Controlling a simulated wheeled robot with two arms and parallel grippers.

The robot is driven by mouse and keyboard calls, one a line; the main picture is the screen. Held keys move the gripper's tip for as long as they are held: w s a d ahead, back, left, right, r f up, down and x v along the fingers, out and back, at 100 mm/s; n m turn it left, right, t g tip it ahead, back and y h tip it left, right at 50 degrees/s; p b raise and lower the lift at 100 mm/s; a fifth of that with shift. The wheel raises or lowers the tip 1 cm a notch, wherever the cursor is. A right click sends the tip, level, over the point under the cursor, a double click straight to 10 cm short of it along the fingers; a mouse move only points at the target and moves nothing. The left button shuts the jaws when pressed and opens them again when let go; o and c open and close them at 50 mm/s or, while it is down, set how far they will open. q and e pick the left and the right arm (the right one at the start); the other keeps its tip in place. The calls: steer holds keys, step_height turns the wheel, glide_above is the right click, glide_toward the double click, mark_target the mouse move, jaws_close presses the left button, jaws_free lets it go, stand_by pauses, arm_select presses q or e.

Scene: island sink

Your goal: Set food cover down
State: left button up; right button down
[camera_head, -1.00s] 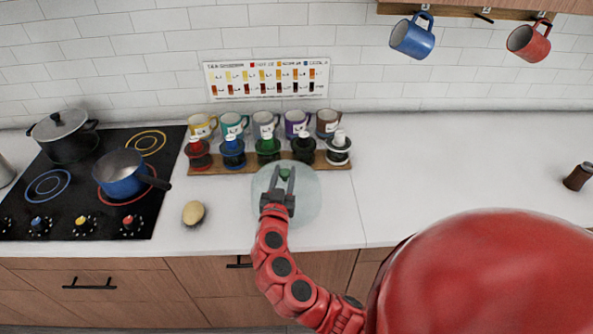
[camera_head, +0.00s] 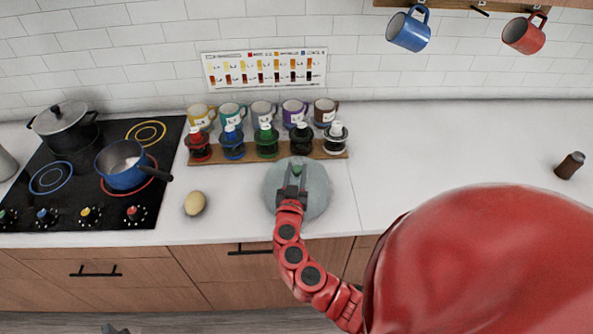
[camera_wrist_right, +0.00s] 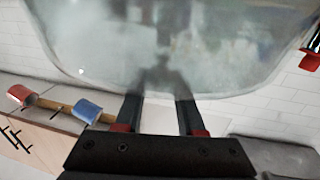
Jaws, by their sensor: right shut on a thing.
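The food cover (camera_head: 318,200) is a round, see-through, greyish dome with a small green knob. It is over the counter in front of the bottle rack. My right gripper (camera_head: 292,173) is shut on its top, at the knob. In the right wrist view, the blurred, clear dome (camera_wrist_right: 210,45) fills the upper part, beyond the fingers (camera_wrist_right: 160,112). I cannot tell whether its rim touches the counter. A small dark grey piece at the bottom left edge of the head view may be part of my left gripper (camera_head: 115,329); its fingers cannot be made out.
A wooden rack (camera_head: 210,157) with several coloured bottles stands just behind the cover, with mugs (camera_head: 263,110) behind it. A yellowish, egg-like item (camera_head: 195,203) lies to the left. Further left are a blue pan (camera_head: 122,176) and a pot (camera_head: 63,130) on the stove. The counter (camera_head: 450,150) on the right is mostly clear.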

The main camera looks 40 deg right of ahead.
steer(key=c, duration=0.5)
jaws_free()
steer(key=shift+r+p, duration=0.15)
steer(key=shift+p, duration=0.2)
steer(key=b+v, duration=0.7)
steer(key=v, duration=0.5)
steer(key=shift+a+f, duration=0.1)
steer(key=shift+f, duration=0.1)
